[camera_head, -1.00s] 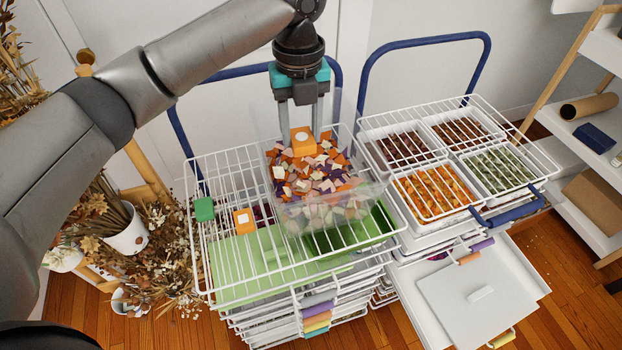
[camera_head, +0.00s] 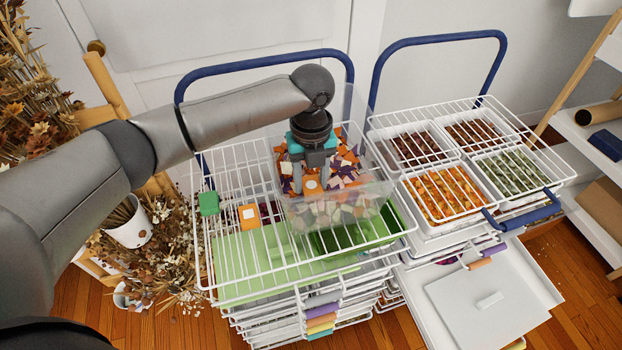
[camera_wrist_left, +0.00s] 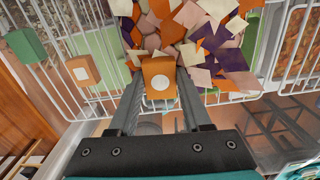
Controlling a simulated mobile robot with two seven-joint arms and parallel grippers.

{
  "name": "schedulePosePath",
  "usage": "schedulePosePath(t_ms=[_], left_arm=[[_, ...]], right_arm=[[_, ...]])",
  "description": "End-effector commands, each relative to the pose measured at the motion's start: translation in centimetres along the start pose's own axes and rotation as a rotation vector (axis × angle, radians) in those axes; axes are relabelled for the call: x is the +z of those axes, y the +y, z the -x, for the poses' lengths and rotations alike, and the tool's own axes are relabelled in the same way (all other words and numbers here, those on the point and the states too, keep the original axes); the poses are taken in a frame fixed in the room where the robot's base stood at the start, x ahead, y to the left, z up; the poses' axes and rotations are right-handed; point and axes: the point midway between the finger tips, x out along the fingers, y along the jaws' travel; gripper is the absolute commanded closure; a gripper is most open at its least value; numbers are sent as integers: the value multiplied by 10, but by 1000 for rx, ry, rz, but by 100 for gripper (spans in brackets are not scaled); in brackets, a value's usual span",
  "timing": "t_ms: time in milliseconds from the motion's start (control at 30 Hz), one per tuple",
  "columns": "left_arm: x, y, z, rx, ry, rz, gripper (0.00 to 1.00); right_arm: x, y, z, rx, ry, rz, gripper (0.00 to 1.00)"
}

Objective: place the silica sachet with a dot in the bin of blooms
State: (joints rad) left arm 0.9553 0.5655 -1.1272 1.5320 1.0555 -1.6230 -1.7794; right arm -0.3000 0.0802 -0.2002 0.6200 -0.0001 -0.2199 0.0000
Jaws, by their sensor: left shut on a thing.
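The silica sachet with a dot (camera_head: 312,187) is a small orange block with a white round spot. My left gripper (camera_head: 312,180) is shut on it and points down over the bin of blooms. The sachet also shows between the fingers in the left wrist view (camera_wrist_left: 160,80). The bin of blooms (camera_head: 372,198) is clear-walled and holds orange, purple, pink and cream pieces; they also show in the wrist view. The sachet is at the near side of the pieces; I cannot tell whether it touches them. My right gripper is out of view.
An orange block with a white square mark (camera_head: 249,216) and a green block (camera_head: 209,203) lie on the white wire rack (camera_head: 270,262), left of the bin. A second rack on the right covers several filled trays (camera_head: 440,192). Blue handles (camera_head: 440,40) rise behind.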

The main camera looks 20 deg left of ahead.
Motion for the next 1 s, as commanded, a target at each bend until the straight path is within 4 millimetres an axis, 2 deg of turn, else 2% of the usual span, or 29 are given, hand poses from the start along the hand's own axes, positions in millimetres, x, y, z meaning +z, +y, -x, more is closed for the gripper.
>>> schedulePosePath(t_ms=[267,300,533,833,1000], left_arm=[[0,0,-2,1,1,0,100],[0,0,-3,0,0,0,49],[0,0,-2,1,0,0,23],[0,0,0,0,-1,0,21],[1,0,20,-1,-2,-1,21]], right_arm=[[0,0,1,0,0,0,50],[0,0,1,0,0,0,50],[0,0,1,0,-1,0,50],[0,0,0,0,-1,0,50],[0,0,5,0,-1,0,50]])
